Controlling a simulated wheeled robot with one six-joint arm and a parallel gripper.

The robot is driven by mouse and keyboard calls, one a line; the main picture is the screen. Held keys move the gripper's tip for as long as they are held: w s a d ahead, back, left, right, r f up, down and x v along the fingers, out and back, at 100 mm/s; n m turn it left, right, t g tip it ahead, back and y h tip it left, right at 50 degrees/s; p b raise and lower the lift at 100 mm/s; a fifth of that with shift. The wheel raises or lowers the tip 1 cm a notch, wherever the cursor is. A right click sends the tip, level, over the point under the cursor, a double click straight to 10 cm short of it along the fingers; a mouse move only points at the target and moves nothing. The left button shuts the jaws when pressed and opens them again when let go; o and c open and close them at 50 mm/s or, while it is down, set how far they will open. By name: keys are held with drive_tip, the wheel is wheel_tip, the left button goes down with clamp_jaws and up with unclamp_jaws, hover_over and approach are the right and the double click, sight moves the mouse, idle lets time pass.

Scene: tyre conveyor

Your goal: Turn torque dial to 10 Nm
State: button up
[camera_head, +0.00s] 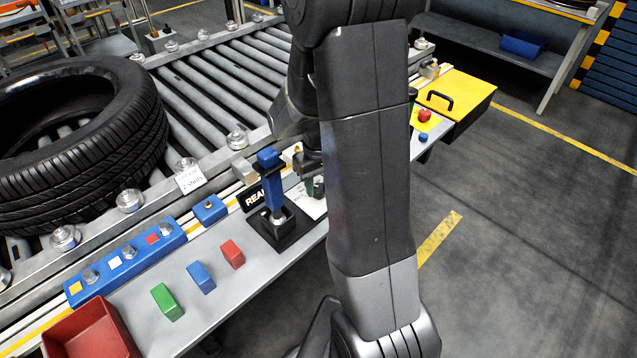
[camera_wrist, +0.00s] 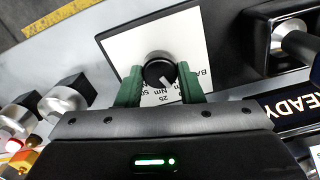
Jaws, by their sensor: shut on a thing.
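The torque dial (camera_wrist: 158,70) is a round black knob on a white plate (camera_wrist: 192,38) in the wrist view. The plate's print appears upside down; "25", "Nm" and a "50" can be made out below the knob, partly covered. A pale pointer mark shows on the knob's lower side, towards the print; its exact reading cannot be told. My gripper (camera_wrist: 160,82) has its green fingers on both sides of the knob and is shut on it. In the head view my gripper (camera_head: 316,186) is mostly behind my arm, over the white plate (camera_head: 311,204), and the knob is hidden.
A blue-handled tool (camera_head: 270,182) stands in a black holder (camera_head: 285,238) just left of my gripper, beside the "READY" display (camera_head: 253,198). Red, blue and green blocks (camera_head: 201,278) lie on the bench. A tyre (camera_head: 75,140) lies on the roller conveyor (camera_head: 215,80).

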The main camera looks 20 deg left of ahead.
sight(318, 187)
drive_tip(key=o, duration=1)
drive_tip(key=shift+r, duration=0.1)
wheel_tip(318, 187, up, 14)
drive_tip(key=shift+p, duration=0.3)
drive_tip(key=shift+f, duration=0.25)
wheel_tip(318, 187, down, 14)
drive_tip(key=shift+r+b, duration=0.1)
drive_tip(key=shift+b, duration=0.2)
